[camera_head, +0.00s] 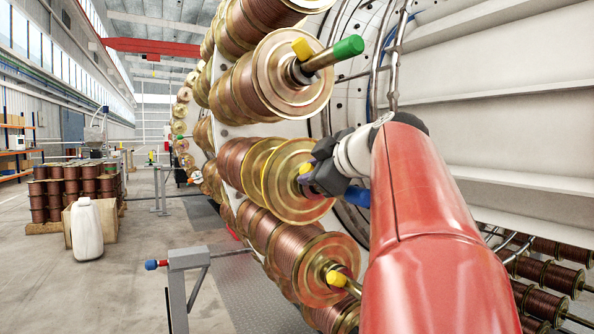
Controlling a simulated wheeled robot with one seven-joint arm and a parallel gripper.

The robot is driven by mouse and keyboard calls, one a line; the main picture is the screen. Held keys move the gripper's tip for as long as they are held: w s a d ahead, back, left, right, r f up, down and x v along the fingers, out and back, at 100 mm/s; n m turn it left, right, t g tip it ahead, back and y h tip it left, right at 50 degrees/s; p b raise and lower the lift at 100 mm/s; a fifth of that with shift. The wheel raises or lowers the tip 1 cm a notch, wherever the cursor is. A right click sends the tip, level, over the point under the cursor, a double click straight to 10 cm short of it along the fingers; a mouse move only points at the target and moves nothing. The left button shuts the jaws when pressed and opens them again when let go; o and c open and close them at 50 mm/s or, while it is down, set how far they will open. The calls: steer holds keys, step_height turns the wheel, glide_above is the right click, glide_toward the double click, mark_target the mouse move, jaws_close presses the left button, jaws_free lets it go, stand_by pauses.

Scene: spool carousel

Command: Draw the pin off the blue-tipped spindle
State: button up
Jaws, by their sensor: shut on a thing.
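The blue-tipped spindle (356,196) sticks out to the right from a copper-wire spool with a brass-coloured flange (281,190) at the middle of the carousel. A yellow pin (305,168) shows at this spindle, in front of the flange. My gripper (310,178) is at the pin with its dark fingers shut on it. The fingers and wrist hide the rest of the pin and much of the spindle, so I cannot tell how far the pin sits in it.
Above is a green-tipped spindle (347,47) with its own yellow pin (302,48). Below is another spool with a yellow pin (336,279). A grey barrier post (188,258) stands at lower left. A white canister (87,230) and stacked spools stand further left. Open floor lies between.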

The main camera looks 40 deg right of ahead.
steer(key=shift+w+a+r, duration=0.1)
steer(key=shift+a+r, duration=0.25)
steer(key=shift+r, duration=0.3)
steer(key=shift+a+r, duration=0.35)
steer(key=shift+r, duration=0.3)
jaws_close()
steer(key=a+r, duration=0.1)
steer(key=a, duration=0.1)
steer(key=w+a+r, duration=0.1)
steer(key=a+r, duration=0.1)
steer(key=shift+a+r+p, duration=0.3)
steer(key=shift+a+p, duration=0.05)
steer(key=shift+p, duration=0.05)
steer(key=shift+s+d+m, duration=0.1)
steer(key=shift+d+m, duration=0.45)
steer(key=shift+m, duration=0.05)
steer(key=w+a+b, duration=0.1)
steer(key=w+a, duration=0.1)
steer(key=a, duration=0.9)
steer(key=shift+w+a+b, duration=0.35)
steer(key=shift+w, duration=0.05)
